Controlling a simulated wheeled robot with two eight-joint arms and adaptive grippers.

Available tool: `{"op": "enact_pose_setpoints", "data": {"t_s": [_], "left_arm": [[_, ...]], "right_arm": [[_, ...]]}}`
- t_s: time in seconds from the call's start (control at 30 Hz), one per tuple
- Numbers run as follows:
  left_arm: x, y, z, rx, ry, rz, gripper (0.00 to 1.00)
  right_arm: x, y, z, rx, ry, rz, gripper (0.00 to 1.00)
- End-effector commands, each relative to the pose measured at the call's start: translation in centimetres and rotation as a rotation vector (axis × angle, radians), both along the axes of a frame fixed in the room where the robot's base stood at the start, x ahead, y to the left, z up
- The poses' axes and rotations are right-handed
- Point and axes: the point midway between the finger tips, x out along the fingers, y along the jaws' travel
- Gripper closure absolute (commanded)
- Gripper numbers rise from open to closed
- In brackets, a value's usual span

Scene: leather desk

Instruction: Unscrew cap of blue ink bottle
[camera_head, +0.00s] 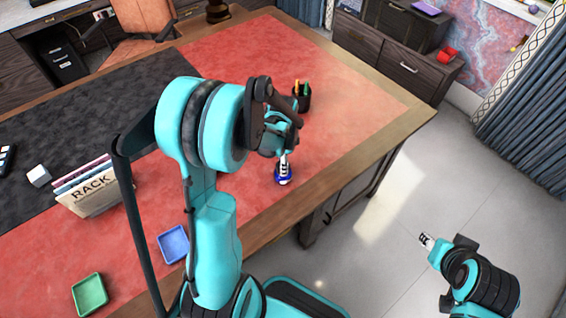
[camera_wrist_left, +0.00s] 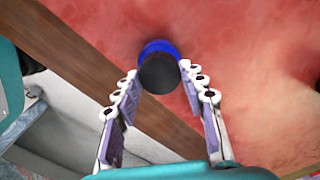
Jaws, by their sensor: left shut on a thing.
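The blue ink bottle (camera_head: 284,181) stands on the red leather desk top near its right front edge. In the left wrist view the blue bottle (camera_wrist_left: 157,47) shows behind its round black cap (camera_wrist_left: 159,74). My left gripper (camera_head: 284,166) points down over the bottle. Its two fingertips (camera_wrist_left: 159,70) are on either side of the cap, shut on it. The cap is hidden by the fingers in the head view. My right gripper (camera_head: 426,241) is away from the desk, over the floor at the lower right, too small to tell its opening.
A black pen cup (camera_head: 302,98) stands behind the bottle. A blue tray (camera_head: 173,244), a green tray (camera_head: 90,294) and a rack (camera_head: 88,188) with folders are to the left. The wooden desk edge (camera_head: 336,178) is close to the bottle. Red surface to the right is clear.

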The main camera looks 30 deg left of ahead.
Motion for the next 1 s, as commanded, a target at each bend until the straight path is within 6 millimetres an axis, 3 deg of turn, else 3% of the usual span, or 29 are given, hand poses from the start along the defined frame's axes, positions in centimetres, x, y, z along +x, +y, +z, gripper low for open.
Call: {"op": "enact_pose_setpoints", "data": {"t_s": [0.17,0.47,0.8,1.0], "left_arm": [[-0.05,-0.03,-0.12,-0.001,0.001,0.163,0.86],[-0.07,-0.04,-0.10,-0.001,0.002,0.183,0.86],[-0.04,-0.04,-0.02,-0.001,0.002,0.516,0.86],[-0.03,-0.04,0.02,-0.001,0.001,0.523,0.86]], "right_arm": [[-0.01,0.00,-0.35,0.000,0.000,0.000,0.60],[0.00,0.00,-0.34,0.000,0.000,0.000,0.60],[-0.01,0.00,-0.78,0.000,0.000,0.000,0.60],[0.00,0.00,-0.74,0.000,0.000,0.000,0.60]]}}
